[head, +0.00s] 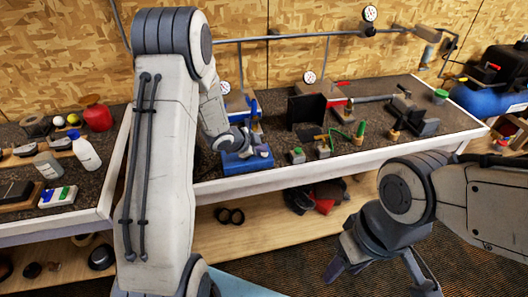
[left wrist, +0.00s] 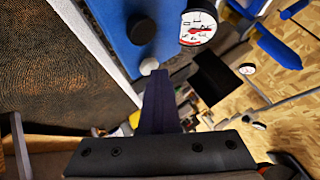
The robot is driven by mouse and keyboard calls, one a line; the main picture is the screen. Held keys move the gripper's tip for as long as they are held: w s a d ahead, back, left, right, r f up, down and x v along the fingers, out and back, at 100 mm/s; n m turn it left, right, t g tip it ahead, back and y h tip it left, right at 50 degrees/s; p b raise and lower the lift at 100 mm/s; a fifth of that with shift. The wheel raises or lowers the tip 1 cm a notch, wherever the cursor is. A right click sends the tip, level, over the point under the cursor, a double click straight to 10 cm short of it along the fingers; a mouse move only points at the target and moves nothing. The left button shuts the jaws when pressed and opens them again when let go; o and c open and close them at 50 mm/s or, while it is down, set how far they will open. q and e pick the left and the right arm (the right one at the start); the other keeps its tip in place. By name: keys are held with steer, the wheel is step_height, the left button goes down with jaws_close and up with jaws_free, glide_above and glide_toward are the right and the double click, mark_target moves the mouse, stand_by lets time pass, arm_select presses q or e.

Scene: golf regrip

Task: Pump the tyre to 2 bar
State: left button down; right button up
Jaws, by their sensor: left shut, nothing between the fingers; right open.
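A blue box (head: 236,164) sits at the front edge of the bench, left of the middle. In the left wrist view the blue box (left wrist: 112,18) carries a black knob (left wrist: 141,30), a small white button (left wrist: 149,66) and a round gauge (left wrist: 198,28) with red on its white dial. I cannot read the needle. My left gripper (head: 246,148) is over the blue box. Its shut fingers (left wrist: 158,78) are empty, and their tips appear close to the white button; contact is unclear. My right gripper (head: 382,272) is open and empty in front of the bench. I cannot make out a tyre clearly.
A blue tank (head: 486,100) stands at the far right, with a pipe (head: 300,36) along the wall and a wall gauge (head: 370,13). Green-topped parts (head: 297,155) and a vice (head: 418,120) crowd the bench. Black rings (head: 230,215) lie on the lower shelf.

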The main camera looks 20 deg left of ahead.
mark_target(262, 155)
arm_select(q)
steer(key=shift+r+p, duration=0.9)
steer(key=shift+r, duration=0.05)
steer(key=shift+r, duration=0.1)
step_height(262, 155, up, 5)
steer(key=p, duration=0.4)
steer(key=shift+p, duration=0.35)
steer(key=shift+d, duration=0.1)
